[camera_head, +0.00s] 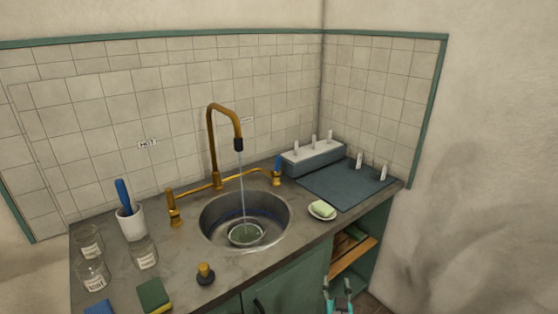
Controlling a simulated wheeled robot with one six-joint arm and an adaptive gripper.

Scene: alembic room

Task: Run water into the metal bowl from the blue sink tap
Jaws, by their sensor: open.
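A brass tap (212,140) with a dark nozzle arches over the round metal sink (207,236). A thin stream of water (241,185) falls from the nozzle into the small metal bowl (233,241), which sits upright on the sink floor. The bowl's inside looks greenish; how full it is I cannot tell. The blue tap handle (277,163) is at the right end of the brass pipe. A brass handle (172,203) is at the left end. My gripper (337,289) is open and empty at the bottom edge, in front of the counter and well away from the bowl and tap.
A white cup (131,227) with a blue-handled brush and several glass jars (145,257) stand on the left. A sponge (154,293) and a dark stopper (205,273) are near the front edge. A soap dish (321,216), a dark mat (350,187) and a pegged rack (313,160) are right.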

